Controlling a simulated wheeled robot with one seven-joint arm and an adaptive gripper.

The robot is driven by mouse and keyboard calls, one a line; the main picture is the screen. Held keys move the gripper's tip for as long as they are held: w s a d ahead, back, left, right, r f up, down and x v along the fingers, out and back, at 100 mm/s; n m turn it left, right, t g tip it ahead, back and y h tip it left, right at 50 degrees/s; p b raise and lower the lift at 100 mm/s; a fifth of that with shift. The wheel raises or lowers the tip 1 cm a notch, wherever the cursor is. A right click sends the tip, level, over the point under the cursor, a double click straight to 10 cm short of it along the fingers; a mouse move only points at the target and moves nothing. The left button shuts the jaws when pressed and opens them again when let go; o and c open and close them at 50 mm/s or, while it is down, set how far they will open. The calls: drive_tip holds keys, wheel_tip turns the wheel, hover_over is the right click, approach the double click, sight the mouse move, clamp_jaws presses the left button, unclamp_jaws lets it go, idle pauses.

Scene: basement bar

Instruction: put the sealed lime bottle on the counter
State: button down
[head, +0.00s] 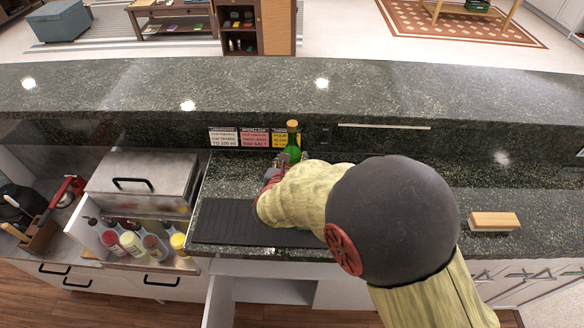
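A green bottle (293,149) with an amber cap is upright at the back of the lower dark stone counter (233,172), in front of small signs. It looks like the lime bottle. My gripper (284,162) is at the bottle's lower part, and dark finger parts show to its left and right. My arm hides most of the gripper and the bottle's base. I cannot tell whether the fingers are closed on the bottle or whether its base touches the counter.
A black ribbed mat (240,222) lies on the lower counter's front. A raised counter ledge (400,90) runs behind. A steel lidded bin (140,180) and a rack of several bottles (130,243) stand at left. A wooden block (495,221) lies at right.

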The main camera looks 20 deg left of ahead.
drive_tip(key=shift+w+f, duration=0.2)
drive_tip(key=shift+w+a+f+b, duration=0.1)
drive_tip(key=shift+f+b, duration=0.5)
drive_tip(key=shift+f, duration=0.9)
drive_tip(key=shift+f, duration=0.1)
drive_tip(key=c, duration=1.5)
unclamp_jaws()
drive_tip(key=shift+f, duration=0.2)
drive_tip(key=o, duration=0.5)
drive_tip(key=shift+r, duration=0.15)
